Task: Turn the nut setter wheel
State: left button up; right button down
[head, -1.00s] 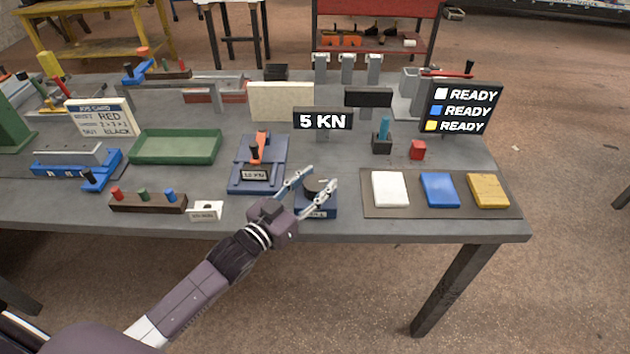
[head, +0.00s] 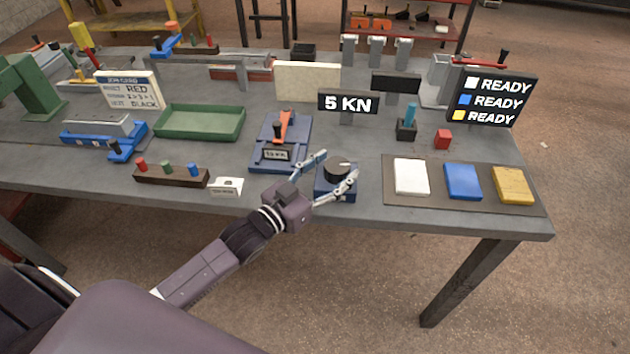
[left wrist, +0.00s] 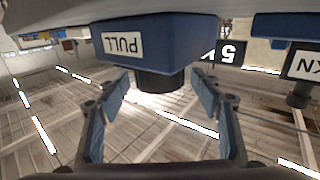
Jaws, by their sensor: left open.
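The nut setter wheel (head: 337,168) is a dark round knob with a pale mark on top. It sits on a small blue base (head: 328,190) near the front edge of the bench. My left gripper (head: 338,166) is open, with one finger on each side of the wheel. In the left wrist view, the picture is upside down. There the dark wheel (left wrist: 160,84) shows between the spread fingers, with gaps at both sides, and the blue base (left wrist: 172,40) carries a "PULL" label. My right gripper is in neither view.
A "5 KN" sign (head: 348,103) stands behind the wheel. A blue lever device (head: 300,135) with an orange handle is just left of it. White, blue and yellow pads (head: 462,181) lie to the right. A small white card (head: 227,186) stands near the front edge.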

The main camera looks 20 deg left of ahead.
pick_arm(q)
jog(key=v, duration=1)
jog(key=shift+s, duration=0.25)
jog(key=shift+a, duration=0.1)
